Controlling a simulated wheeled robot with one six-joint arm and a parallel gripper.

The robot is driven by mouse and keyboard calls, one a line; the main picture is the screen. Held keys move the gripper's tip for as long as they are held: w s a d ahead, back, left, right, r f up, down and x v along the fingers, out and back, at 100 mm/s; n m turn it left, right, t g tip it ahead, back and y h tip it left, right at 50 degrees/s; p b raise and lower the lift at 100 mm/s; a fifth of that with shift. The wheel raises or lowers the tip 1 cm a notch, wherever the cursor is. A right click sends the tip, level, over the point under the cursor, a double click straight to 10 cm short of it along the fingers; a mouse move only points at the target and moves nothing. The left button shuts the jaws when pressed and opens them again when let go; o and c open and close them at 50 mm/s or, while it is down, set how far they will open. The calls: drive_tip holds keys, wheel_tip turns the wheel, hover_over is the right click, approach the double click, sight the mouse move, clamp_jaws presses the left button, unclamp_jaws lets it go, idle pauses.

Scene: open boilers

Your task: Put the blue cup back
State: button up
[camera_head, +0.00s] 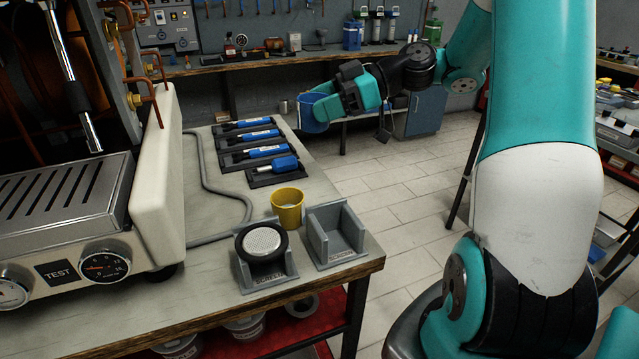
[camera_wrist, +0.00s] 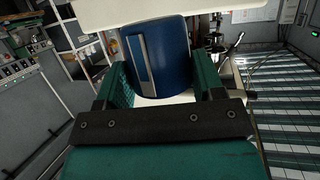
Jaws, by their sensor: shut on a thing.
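The blue cup (camera_head: 312,112) is in my gripper (camera_head: 325,104), up in the air beyond the far right corner of the workbench. In the wrist view, the blue cup (camera_wrist: 174,62) sits between the two green fingers of my gripper (camera_wrist: 163,80), which is shut on it. A pale grey strip runs down the cup's side. The cup's inside is mostly hidden. A yellow cup (camera_head: 287,213) stands on the workbench behind two grey holders. The right holder (camera_head: 338,246) is empty. The left holder (camera_head: 268,276) bears a round black part with a silver mesh face.
The workbench (camera_head: 215,257) also bears several blue-handled tools (camera_head: 246,124) on dark stands, a grey hose and a metal machine (camera_head: 65,207) with gauges. A back bench with tools stands along the wall. The tiled floor right of the workbench is clear.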

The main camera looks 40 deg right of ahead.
wheel_tip(320, 180, down, 14)
drive_tip(key=shift+f+p, duration=0.2)
drive_tip(key=shift+p, duration=0.4)
drive_tip(key=shift+f, duration=0.15)
drive_tip(key=o, duration=1)
